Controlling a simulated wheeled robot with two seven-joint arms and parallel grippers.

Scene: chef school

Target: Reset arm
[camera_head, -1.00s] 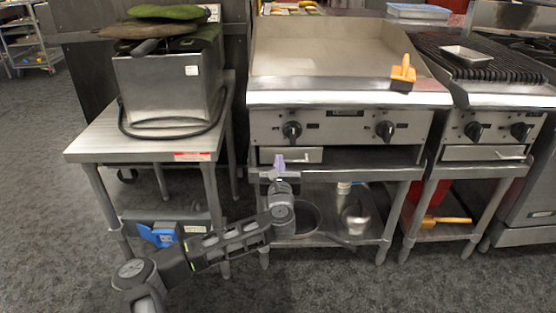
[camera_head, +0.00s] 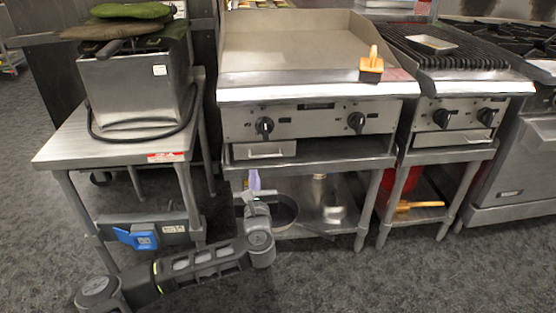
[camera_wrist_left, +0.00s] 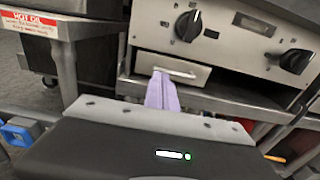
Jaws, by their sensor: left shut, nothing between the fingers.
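My left arm comes in from the lower left in the head view, low in front of the griddle stand. My left gripper (camera_head: 254,181) points up with its pale purple fingers shut and empty. The fingers also show in the left wrist view (camera_wrist_left: 161,92), close together, below the drawer front of the griddle (camera_head: 310,117). From these views I cannot tell how far they are from the drawer. My right gripper is not in any view.
A steel table (camera_head: 60,152) with a fryer stands at the left. A blue device (camera_head: 137,237) hangs low on it. An orange-handled scraper (camera_head: 371,66) stands on the griddle's right front. The stand's lower shelf holds pots. The grey floor in front is open.

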